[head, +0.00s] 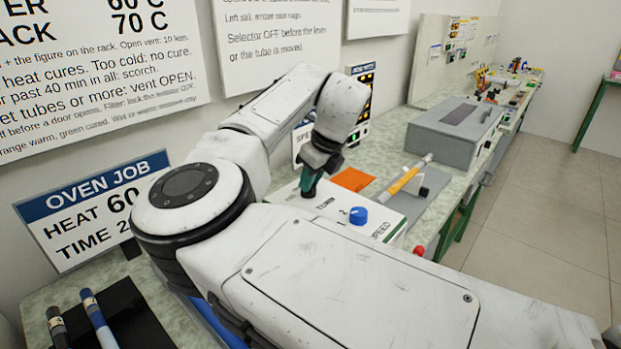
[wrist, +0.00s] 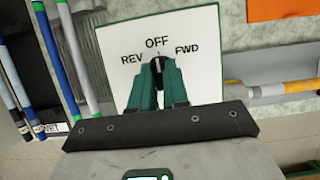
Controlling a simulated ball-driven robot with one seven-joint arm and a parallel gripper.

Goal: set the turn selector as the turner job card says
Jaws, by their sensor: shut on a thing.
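The turn selector is a black knob (wrist: 157,68) on a white panel (wrist: 205,30) marked REV, OFF and FWD in the wrist view. It points up at or very near OFF. My gripper (wrist: 158,78) has its green fingers shut on the knob from both sides. In the head view my gripper (head: 309,186) reaches down onto the turner's white top, and the selector is hidden there. A card (head: 299,143) starting with "SPEE" is mostly covered by my arm. I cannot read a turn direction on it.
An orange sheet (head: 352,179) lies behind. The oven job card (head: 95,208) leans at left. Dark-tray rods (head: 98,318) lie front left.

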